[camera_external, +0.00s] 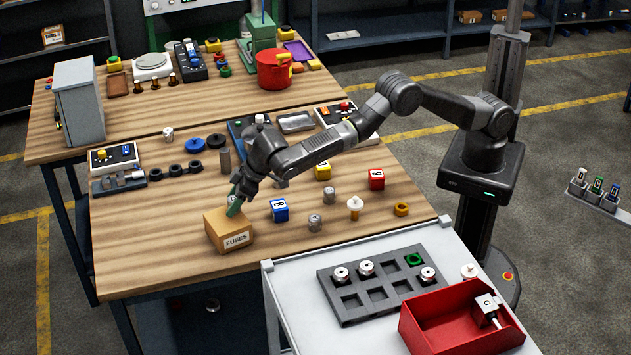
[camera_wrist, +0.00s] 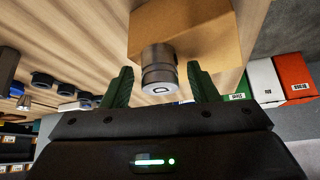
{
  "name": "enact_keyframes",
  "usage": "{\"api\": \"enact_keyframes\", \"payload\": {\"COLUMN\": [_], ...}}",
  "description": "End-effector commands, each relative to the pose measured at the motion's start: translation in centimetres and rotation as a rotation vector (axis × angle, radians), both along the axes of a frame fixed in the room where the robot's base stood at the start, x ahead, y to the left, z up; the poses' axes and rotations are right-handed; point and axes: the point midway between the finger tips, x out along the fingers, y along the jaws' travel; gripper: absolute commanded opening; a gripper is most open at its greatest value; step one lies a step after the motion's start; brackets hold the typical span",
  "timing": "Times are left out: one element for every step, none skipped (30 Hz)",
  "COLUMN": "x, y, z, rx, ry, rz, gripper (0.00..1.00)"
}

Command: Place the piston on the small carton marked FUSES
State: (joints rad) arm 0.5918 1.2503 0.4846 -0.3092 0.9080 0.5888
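The small carton marked FUSES (camera_external: 232,238) stands near the front left edge of the wooden bench; its brown side and top also show in the wrist view (camera_wrist: 212,35). A grey metal cylinder with ring grooves, which looks like the piston (camera_wrist: 159,68), is at the carton's top, between my fingers. My gripper (camera_external: 235,205) is just above the carton. In the wrist view, its green fingers (camera_wrist: 160,88) are spread, with a narrow gap on each side of the piston. In the external view the fingers mostly hide the piston. Its exact contact with the carton is hard to see.
A blue cube (camera_external: 280,210) and grey metal cylinders (camera_external: 315,222) stand right of the carton. A grey tray with pockets (camera_external: 352,312) and a red bin (camera_external: 440,340) are on the white table in front. Black rings (camera_external: 174,169) lie behind the carton.

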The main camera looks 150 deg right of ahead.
Motion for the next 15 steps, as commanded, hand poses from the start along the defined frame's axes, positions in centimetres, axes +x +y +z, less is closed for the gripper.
{"api": "enact_keyframes", "payload": {"x": [0.0, 0.0, 0.0, 0.0, 0.0, 0.0, 0.0, 0.0, -0.1, -0.2, -0.2, -0.4, -0.5, -0.7, -0.9], "y": [0.0, 0.0, 0.0, 0.0, 0.0, 0.0, 0.0, 0.1, 0.2, 0.4, 0.5, 0.8, 1.0, 1.3, 1.6], "z": [0.0, 0.0, 0.0, 0.1, 0.1, 0.3, 0.5, 0.6, 0.8, 1.1, 1.3, 1.8, 2.2, 2.5, 3.1], "rx": [0.0, 0.0, 0.0, 0.0, 0.0, 0.0, -0.001, -0.001, 0.0, -0.001, -0.001, -0.001, -0.001, -0.001, -0.001], "ry": [0.0, 0.0, 0.0, 0.0, 0.0, 0.0, 0.0, 0.0, -0.001, -0.002, -0.002, -0.002, -0.002, -0.002, -0.002], "rz": [0.0, 0.0, 0.0, 0.0, 0.0, 0.0, 0.0, 0.0, 0.001, 0.001, 0.001, 0.001, 0.001, 0.001, 0.001], "gripper": [0.54, 0.54, 0.54, 0.54, 0.54, 0.54, 0.54, 0.54, 0.54, 0.54, 0.54, 0.54, 0.54, 0.54, 0.54]}}
